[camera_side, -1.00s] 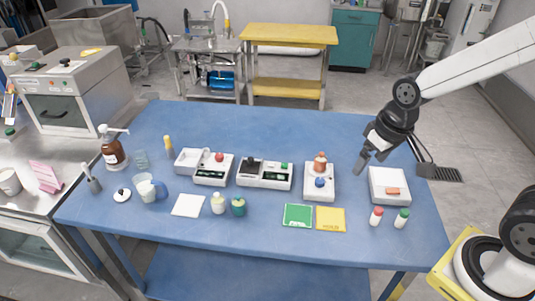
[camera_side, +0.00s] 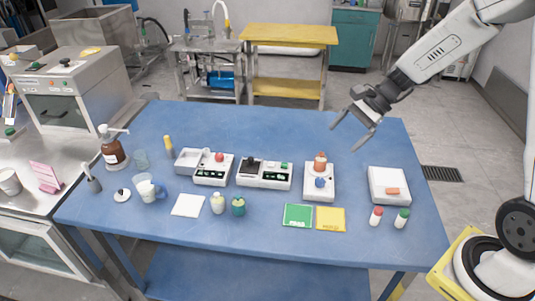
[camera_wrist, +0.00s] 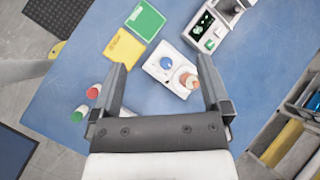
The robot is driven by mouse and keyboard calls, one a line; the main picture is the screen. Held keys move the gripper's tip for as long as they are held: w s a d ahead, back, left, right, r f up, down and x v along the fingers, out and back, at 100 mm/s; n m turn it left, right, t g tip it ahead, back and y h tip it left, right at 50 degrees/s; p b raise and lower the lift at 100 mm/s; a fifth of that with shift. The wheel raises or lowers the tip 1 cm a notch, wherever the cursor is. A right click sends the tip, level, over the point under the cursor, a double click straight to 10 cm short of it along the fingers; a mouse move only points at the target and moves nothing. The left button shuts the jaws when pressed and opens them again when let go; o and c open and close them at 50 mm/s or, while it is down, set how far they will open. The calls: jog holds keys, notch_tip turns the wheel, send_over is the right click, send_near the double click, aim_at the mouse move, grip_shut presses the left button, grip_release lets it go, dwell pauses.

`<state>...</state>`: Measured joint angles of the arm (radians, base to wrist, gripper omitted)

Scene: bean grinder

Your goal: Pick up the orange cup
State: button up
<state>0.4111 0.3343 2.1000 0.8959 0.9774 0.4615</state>
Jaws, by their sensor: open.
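The orange cup (camera_side: 320,161) sits on a white device (camera_side: 313,192) with a blue knob, right of the middle of the table. In the wrist view the orange cup (camera_wrist: 189,79) shows between my fingers, closer to the right one, with the white device (camera_wrist: 152,68) under it. My gripper (camera_side: 348,138) is open and empty. It is in the air above the table's back right part, up and to the right of the cup, not touching it. In the wrist view both fingers of my gripper (camera_wrist: 160,75) are spread wide.
A white box (camera_side: 388,183) with an orange block stands right of the device. Green (camera_side: 297,215) and yellow (camera_side: 331,219) cards lie in front. A white control unit (camera_side: 264,174) is to the left.

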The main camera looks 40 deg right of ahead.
jog(key=w+d+m+t+y, duration=0.3)
jog(key=w+d+m+t, duration=0.3)
jog(key=w+d+m, duration=0.3)
send_near(324, 157)
jog(key=w+a, duration=0.3)
jog(key=shift+w+a+f, duration=0.15)
jog(key=shift+a+f, duration=0.05)
jog(key=shift+f, duration=0.6)
jog(key=shift+w+a, duration=0.1)
jog(key=shift+x, duration=1.15)
jog(key=shift+a+f, duration=0.1)
jog(key=shift+f, duration=0.05)
jog(key=shift+x, duration=2.5)
jog(key=shift+f, duration=0.1)
jog(key=shift+c, duration=0.2)
